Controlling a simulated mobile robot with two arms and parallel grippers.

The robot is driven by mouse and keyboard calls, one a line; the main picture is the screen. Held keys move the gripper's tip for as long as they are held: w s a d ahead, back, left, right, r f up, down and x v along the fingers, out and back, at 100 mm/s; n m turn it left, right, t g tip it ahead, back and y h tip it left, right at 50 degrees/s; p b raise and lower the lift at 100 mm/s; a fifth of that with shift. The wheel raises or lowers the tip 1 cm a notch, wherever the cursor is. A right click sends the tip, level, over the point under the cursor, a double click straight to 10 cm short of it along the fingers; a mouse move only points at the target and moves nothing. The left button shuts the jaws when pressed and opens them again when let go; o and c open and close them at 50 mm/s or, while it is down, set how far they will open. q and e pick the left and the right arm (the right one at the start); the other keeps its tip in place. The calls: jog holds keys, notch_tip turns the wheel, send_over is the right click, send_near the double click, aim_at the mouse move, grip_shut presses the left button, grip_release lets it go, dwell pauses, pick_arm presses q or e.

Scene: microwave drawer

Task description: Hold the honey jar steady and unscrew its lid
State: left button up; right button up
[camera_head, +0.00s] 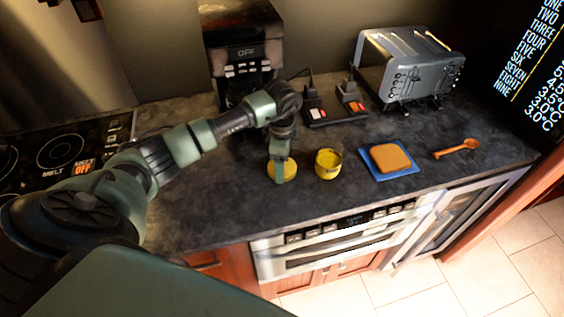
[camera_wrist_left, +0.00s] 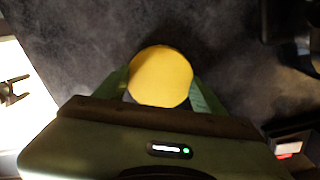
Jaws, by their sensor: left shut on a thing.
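The honey jar (camera_head: 328,163) is a small yellow jar standing upright on the dark counter, with no gripper on it. My left gripper (camera_head: 282,172) points down just left of the jar, apart from it. It is shut on a round, flat yellow lid (camera_head: 271,170), which also shows between the two green fingers in the left wrist view (camera_wrist_left: 161,76). The lid is low over the counter; I cannot tell whether it touches the surface. The fingers hide part of its rim. My right gripper is not in view.
Right of the jar, a slice of bread (camera_head: 390,157) lies on a blue board (camera_head: 374,172), with an orange spoon (camera_head: 457,149) beyond. A coffee machine (camera_head: 241,50), plugged sockets (camera_head: 333,112) and a toaster (camera_head: 409,66) stand behind. A stovetop (camera_head: 62,152) is left. The counter's front edge is close.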

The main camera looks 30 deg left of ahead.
pick_arm(q)
jog(key=shift+f, duration=0.2)
jog(key=o, duration=1.6)
jog(key=shift+c, duration=0.2)
jog(key=shift+r, duration=0.1)
jog(key=shift+r, duration=0.2)
notch_tip(320, 180, up, 12)
jog(key=b, duration=0.3)
jog(key=shift+b, duration=0.4)
